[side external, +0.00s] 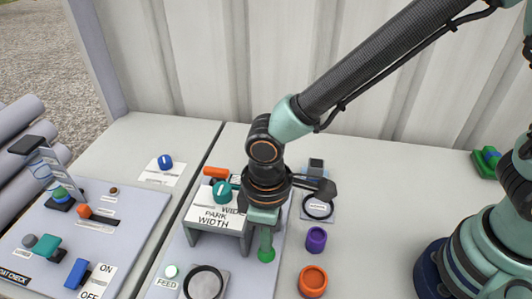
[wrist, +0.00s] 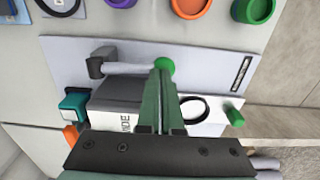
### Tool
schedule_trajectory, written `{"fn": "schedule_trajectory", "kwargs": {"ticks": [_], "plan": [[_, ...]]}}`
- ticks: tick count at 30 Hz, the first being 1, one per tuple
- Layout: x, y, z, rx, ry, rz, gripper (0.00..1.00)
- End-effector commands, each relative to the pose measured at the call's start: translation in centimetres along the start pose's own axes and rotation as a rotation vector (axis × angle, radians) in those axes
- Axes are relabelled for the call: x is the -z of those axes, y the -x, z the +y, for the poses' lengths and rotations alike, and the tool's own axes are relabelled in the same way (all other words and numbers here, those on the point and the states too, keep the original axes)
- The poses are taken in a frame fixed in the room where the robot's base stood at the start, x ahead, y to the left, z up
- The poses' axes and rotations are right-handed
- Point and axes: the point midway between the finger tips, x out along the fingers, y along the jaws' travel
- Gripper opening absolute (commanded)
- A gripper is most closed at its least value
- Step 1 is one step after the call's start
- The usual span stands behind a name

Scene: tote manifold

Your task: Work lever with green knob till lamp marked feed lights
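The green knob (wrist: 166,66) sits on the end of a pale lever arm (wrist: 130,68), which runs left to a dark pivot block (wrist: 97,66) in the wrist view. The knob also shows in the side view (side external: 266,255), where my arm hides most of the lever. My gripper (wrist: 164,76) looks shut, its narrow green fingers close together with tips at the knob; contact is unclear. The lamp above the FEED label (side external: 167,284) is a small pale green cap (side external: 171,271) in the side view. I cannot tell for sure whether it is lit.
Purple (side external: 316,239) and orange (side external: 312,281) round parts stand to the right. Another control panel (side external: 130,215) lies left.

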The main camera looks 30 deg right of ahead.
Motion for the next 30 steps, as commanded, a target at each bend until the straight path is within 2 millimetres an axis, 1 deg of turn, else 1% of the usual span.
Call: {"fn": "schedule_trajectory", "kwargs": {"ticks": [4, 13, 30], "plan": [[0.0, -0.5, 0.0, 0.000, 0.000, -0.001, 0.00], [0.0, -0.3, 0.0, 0.000, 0.000, 0.001, 0.00], [0.1, 4.8, 0.0, 0.000, 0.000, 0.004, 0.00]]}}
